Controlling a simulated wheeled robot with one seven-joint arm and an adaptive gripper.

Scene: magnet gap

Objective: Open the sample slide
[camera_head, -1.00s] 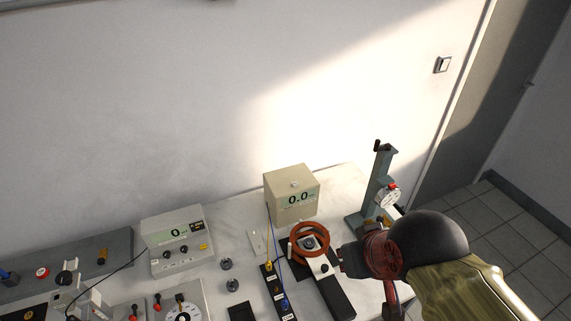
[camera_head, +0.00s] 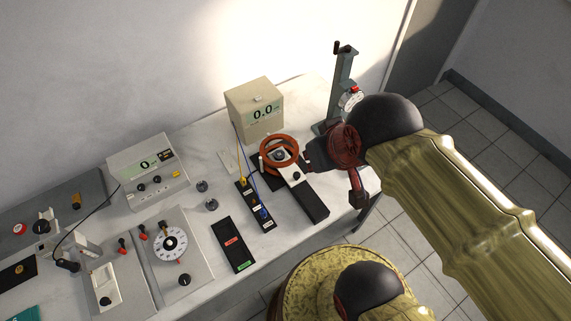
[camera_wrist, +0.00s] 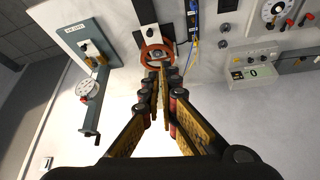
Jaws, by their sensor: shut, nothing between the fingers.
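The sample slide is a pale strip with a black knob (camera_head: 296,175). It runs from inside an orange ring coil (camera_head: 266,153) onto a black rail (camera_head: 311,201). In the wrist view the knob (camera_wrist: 149,33) lies just beyond the orange ring (camera_wrist: 144,55). My gripper (camera_head: 308,154) is shut and empty, to the right of the ring in the head view. In the wrist view its fingertips (camera_wrist: 161,72) overlap the ring's near edge. I cannot tell whether they touch it. The slide's inner end is partly hidden by the ring.
A beige box reading 0.0 (camera_head: 253,106) stands behind the ring. A green stand with a dial gauge (camera_head: 341,85) is close to my wrist at the back right. A black terminal strip (camera_head: 254,207) with blue and yellow leads lies left of the rail. Meters fill the left side.

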